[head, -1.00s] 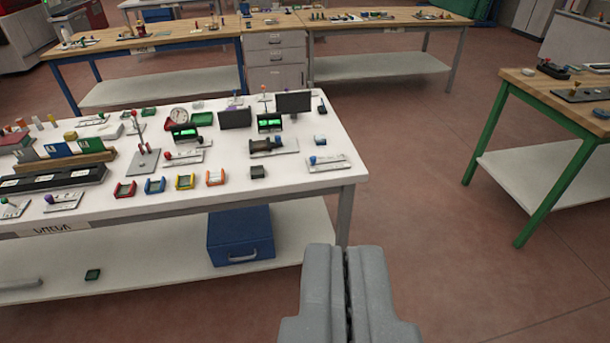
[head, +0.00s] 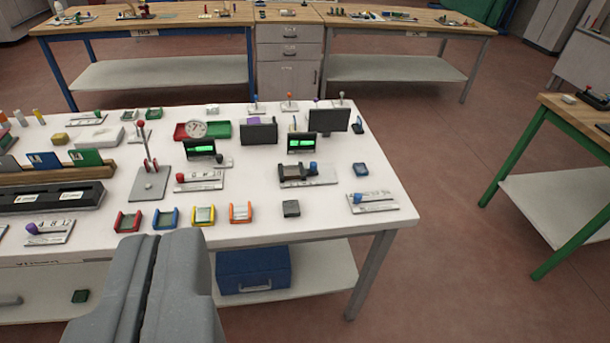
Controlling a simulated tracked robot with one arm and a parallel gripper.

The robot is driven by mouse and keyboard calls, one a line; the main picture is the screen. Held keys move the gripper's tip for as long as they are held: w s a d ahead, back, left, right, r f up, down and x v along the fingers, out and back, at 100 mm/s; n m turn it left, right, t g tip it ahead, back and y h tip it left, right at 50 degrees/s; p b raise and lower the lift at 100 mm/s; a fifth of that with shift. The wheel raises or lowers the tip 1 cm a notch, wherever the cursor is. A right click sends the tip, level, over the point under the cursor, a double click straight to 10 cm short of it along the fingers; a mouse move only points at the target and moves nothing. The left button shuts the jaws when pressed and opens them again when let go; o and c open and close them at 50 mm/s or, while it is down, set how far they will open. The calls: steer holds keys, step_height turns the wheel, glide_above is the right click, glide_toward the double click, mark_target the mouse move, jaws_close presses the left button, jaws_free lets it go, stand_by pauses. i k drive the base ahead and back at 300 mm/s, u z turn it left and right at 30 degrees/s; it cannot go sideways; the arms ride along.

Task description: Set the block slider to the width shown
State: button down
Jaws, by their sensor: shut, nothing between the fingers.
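My gripper (head: 152,240) is shut and empty, low in the picture, in front of the white table's near edge. Several slider-like fixtures stand on the table. One has a dark brown block on a grey plate with a blue knob (head: 306,174). Others are flat marked plates: one with a red knob (head: 199,180), one with a blue knob (head: 372,203) and one with a purple knob (head: 49,231). I cannot tell for sure which is the block slider. Two small displays with green screens (head: 201,148) (head: 302,143) stand behind; their readings are too small to read.
Floor is clear to the right, before a green-legged table (head: 545,190).

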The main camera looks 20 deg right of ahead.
mark_target(357, 196)
steer(key=z, duration=0.15)
steer(key=i, duration=0.95)
steer(key=z, duration=0.6)
